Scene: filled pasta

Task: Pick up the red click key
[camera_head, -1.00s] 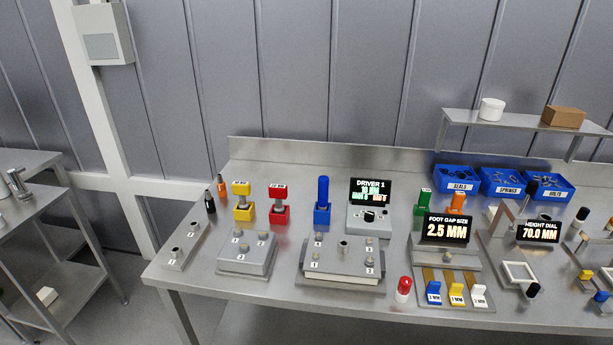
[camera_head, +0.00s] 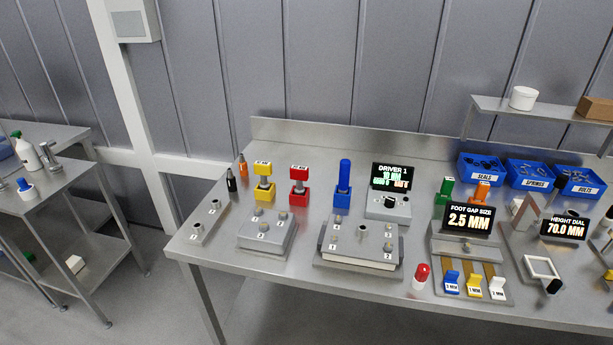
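A red key-like tool (camera_head: 299,173) stands upright in a red block (camera_head: 299,197) on the steel workbench (camera_head: 210,260). It has a wide red head with a small white label, and a narrow grey shaft between head and block. I take it to be the red click key. It stands between a similar yellow tool (camera_head: 263,170) on its left and a blue upright tool (camera_head: 345,173) on its right. Neither of my grippers is in view.
Grey fixture blocks (camera_head: 267,232) (camera_head: 360,241) lie in front of the tools. A driver display (camera_head: 391,177) stands right of the blue tool. A side table (camera_head: 70,180) stands at the left, with a floor gap between.

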